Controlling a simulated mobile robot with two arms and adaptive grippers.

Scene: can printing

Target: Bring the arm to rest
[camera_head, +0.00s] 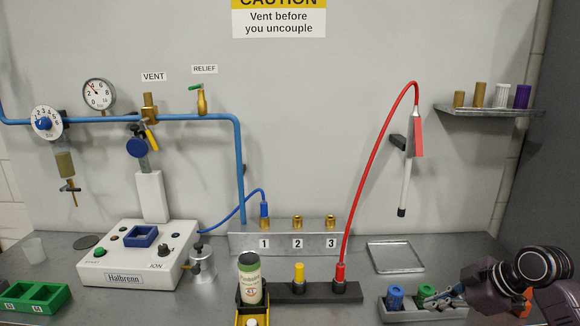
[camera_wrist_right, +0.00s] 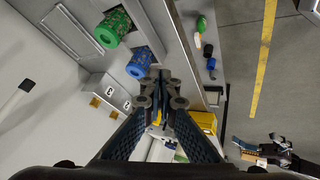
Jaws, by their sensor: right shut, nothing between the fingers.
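My right gripper (camera_head: 443,299) is at the lower right of the head view, its arm coming in from the right edge. Its fingers are shut and empty, close over the grey can holder (camera_head: 392,314). In the right wrist view its fingertips (camera_wrist_right: 164,88) meet near the middle. A blue can (camera_head: 395,297) and a green can (camera_head: 420,294) stand in that holder beside the fingertips. They also show in the wrist view as the blue can (camera_wrist_right: 139,64) and the green can (camera_wrist_right: 113,28). My left gripper does not show in the head view.
A white Halbrenn printer (camera_head: 95,262) stands left, near a green tray (camera_head: 60,297). A labelled bottle (camera_head: 250,280) stands in a yellow holder at front centre. A red hose (camera_head: 362,180) arches up from a black block (camera_head: 313,290). An empty metal tray (camera_head: 395,257) lies behind the cans.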

